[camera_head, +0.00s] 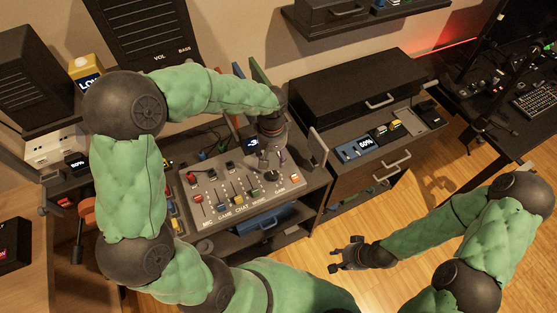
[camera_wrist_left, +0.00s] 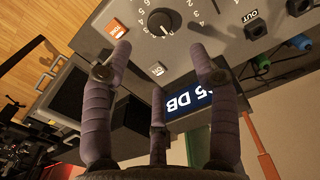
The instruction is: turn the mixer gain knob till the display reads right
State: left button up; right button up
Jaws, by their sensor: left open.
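The grey mixer (camera_head: 212,206) sits on a dark desk, with several coloured sliders on its top. In the left wrist view, the black gain knob (camera_wrist_left: 160,22) has a white pointer and a number scale around it. The blue display (camera_wrist_left: 190,113) appears upside down there and ends in "5 DB"; a finger hides part of it. It also shows in the head view (camera_head: 252,142), too small to read surely. My left gripper (camera_head: 270,160) is open above the mixer's back right, its fingers (camera_wrist_left: 158,50) around but apart from the knob. My right gripper (camera_head: 343,258) is open and empty over the floor.
A black speaker (camera_head: 150,30) stands behind the mixer. A dark drawer cabinet (camera_head: 360,95) with a small device showing 60% (camera_head: 365,143) is to the right. Orange "ON" (camera_wrist_left: 118,28) and white "OFF" (camera_wrist_left: 156,69) buttons are near the knob.

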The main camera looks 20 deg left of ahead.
aim_at(273, 175)
pick_arm(q)
notch_tip(273, 175, down, 11)
jog(key=b, duration=0.2)
jog(key=shift+s+r+b, duration=0.1)
jog(key=shift+r+b, duration=0.1)
jog(key=shift+b, duration=0.1)
jog(key=c, duration=1.1)
